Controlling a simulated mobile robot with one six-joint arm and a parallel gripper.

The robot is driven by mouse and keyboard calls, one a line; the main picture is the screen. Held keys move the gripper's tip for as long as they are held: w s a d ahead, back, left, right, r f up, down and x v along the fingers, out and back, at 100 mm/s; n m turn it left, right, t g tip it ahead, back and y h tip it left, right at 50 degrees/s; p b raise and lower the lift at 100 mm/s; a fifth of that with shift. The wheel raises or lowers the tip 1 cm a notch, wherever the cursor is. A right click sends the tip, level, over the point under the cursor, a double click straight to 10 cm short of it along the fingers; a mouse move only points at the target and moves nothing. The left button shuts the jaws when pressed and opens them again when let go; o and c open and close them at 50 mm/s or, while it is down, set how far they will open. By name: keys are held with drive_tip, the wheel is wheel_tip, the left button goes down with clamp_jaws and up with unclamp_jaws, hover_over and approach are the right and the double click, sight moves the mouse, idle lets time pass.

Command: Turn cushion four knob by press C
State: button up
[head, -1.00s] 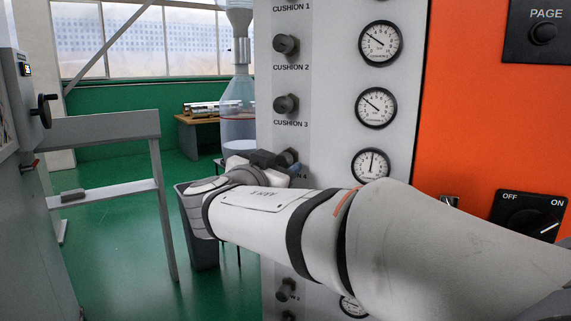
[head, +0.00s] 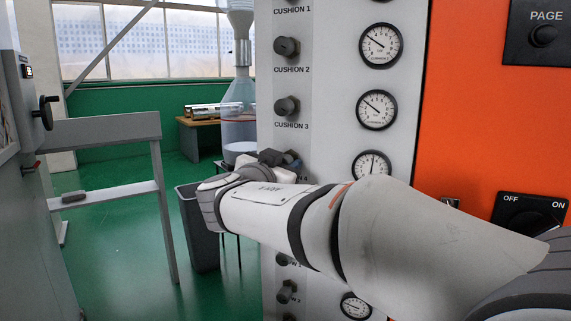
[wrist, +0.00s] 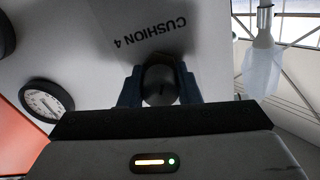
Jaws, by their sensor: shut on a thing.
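The cushion four knob (wrist: 160,86) is a dark round knob on the pale panel. The wrist view shows it under the upside-down label CUSHION 4 (wrist: 150,32). My gripper (wrist: 160,92) is shut on this knob, with one blue-grey finger on each side. In the head view my gripper (head: 277,160) is at the panel below the CUSHION 3 knob (head: 286,106), and my arm mostly hides the cushion four knob. The gauge level with it (head: 371,167) is partly covered by my arm, its needle pointing nearly straight up.
The CUSHION 2 knob (head: 286,47) and two gauges (head: 381,45) (head: 377,109) are higher on the panel. More knobs (head: 287,291) and a gauge (head: 355,306) are below my arm. An orange panel (head: 470,120) with an OFF/ON switch (head: 529,215) is at right. A grey bin (head: 198,240) stands behind my arm.

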drive_tip(key=shift+c, duration=0.5)
drive_tip(key=shift+f+n+b, duration=0.1)
drive_tip(key=shift+n+b, duration=0.2)
drive_tip(key=shift+b, duration=0.2)
drive_tip(key=shift+f+n+b, duration=0.1)
drive_tip(key=shift+n+b, duration=0.9)
drive_tip(key=shift+b, duration=0.15)
drive_tip(key=n+b, duration=0.3)
drive_tip(key=n, duration=0.7)
drive_tip(key=shift+r+b, duration=0.25)
drive_tip(key=shift+b, duration=0.05)
drive_tip(key=n+p, duration=0.1)
drive_tip(key=n, duration=0.4)
drive_tip(key=o, duration=1)
